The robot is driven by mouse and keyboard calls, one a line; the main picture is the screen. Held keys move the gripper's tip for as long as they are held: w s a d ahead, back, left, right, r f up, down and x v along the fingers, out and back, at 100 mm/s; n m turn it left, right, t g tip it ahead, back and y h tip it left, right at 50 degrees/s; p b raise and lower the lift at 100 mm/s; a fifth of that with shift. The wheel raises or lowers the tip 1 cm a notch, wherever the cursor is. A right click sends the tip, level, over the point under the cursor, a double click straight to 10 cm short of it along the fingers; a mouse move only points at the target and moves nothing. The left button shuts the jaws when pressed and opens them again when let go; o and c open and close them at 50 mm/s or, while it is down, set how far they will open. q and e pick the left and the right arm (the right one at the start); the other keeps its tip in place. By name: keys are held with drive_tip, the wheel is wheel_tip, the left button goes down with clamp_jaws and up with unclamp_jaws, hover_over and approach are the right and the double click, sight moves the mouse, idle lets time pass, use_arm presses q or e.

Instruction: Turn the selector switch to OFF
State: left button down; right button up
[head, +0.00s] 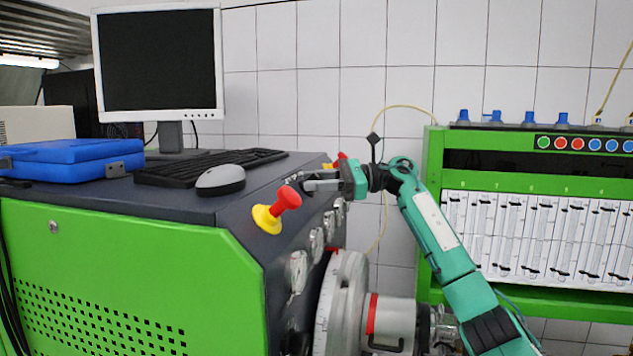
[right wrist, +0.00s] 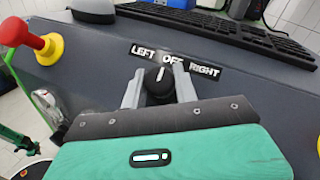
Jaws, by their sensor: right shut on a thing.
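The selector switch (right wrist: 158,88) is a black round knob on the dark sloping panel, seen in the right wrist view. The label strip (right wrist: 175,62) above it reads LEFT, OFF, RIGHT. A small white mark on the knob points up, roughly toward OFF. My right gripper (right wrist: 159,92) is shut on the knob, with one grey finger on each side. In the head view, my right gripper (head: 308,184) reaches the panel's right edge from the right, and the knob is hidden or too small to make out. My left gripper is not in view.
A red mushroom button on a yellow base (head: 267,218) stands close to my right gripper. A mouse (head: 220,180), keyboard (head: 205,166), monitor (head: 160,65) and blue case (head: 70,158) are on the green bench. Gauges (head: 297,270) line its right side. A green rack (head: 530,210) stands at right.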

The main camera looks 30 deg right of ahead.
drive_tip(key=o, duration=1)
drive_tip(key=shift+c, duration=0.2)
drive_tip(key=shift+d, duration=0.1)
drive_tip(key=shift+s+d, duration=0.15)
drive_tip(key=shift+d, duration=0.05)
drive_tip(key=b+v, duration=0.4)
drive_tip(key=v, duration=0.9)
